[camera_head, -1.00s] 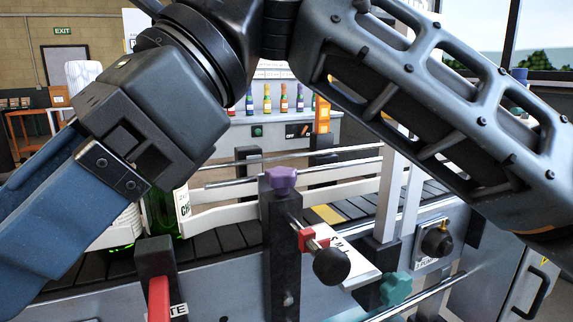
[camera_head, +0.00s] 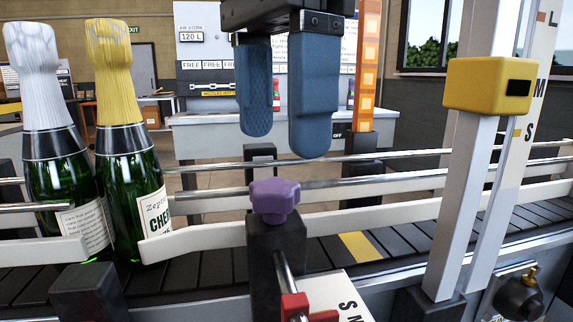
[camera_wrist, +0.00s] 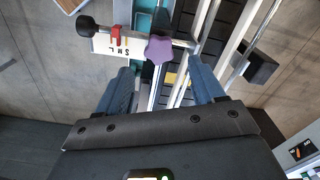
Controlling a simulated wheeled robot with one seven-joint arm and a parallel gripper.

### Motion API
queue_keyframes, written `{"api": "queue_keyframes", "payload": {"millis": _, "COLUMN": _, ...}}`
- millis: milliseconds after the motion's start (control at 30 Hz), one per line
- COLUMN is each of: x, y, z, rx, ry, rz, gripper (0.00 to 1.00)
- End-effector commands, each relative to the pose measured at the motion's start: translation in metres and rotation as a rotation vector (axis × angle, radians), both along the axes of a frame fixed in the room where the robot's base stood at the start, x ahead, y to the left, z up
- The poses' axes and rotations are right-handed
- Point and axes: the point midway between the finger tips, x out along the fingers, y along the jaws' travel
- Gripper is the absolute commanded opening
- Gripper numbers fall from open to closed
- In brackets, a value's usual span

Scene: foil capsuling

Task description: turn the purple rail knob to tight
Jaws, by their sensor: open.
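The purple rail knob (camera_head: 274,200) is a lobed knob on top of a dark post (camera_head: 277,250) at the front side of the conveyor. My gripper (camera_head: 284,142) points down with its two blue fingers spread apart and empty. It hangs above the knob in the head view, with a visible gap between fingertips and knob. In the wrist view the knob (camera_wrist: 158,50) shows between and just beyond the two fingertips (camera_wrist: 165,75). No tight or loose marking on the knob is readable.
Two green bottles, one with white foil (camera_head: 55,150) and one with yellow foil (camera_head: 125,140), stand on the belt at left. Metal rails (camera_head: 390,155) and pale guide strips (camera_head: 200,237) run alongside. A yellow block (camera_head: 487,85) on upright posts stands at right. A red clamp (camera_head: 296,306) sits below the knob.

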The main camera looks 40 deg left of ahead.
Motion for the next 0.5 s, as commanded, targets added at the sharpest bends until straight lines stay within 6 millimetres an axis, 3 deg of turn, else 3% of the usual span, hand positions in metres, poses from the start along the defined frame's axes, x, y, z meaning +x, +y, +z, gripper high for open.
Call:
{"api": "queue_keyframes", "payload": {"millis": 200, "x": 0.0, "y": 0.0, "z": -0.033, "rx": 0.0, "ry": 0.003, "rz": -0.001, "gripper": 0.68}}
{"api": "queue_keyframes", "payload": {"millis": 500, "x": -0.001, "y": 0.0, "z": -0.046, "rx": 0.001, "ry": 0.002, "rz": 0.0, "gripper": 0.68}}
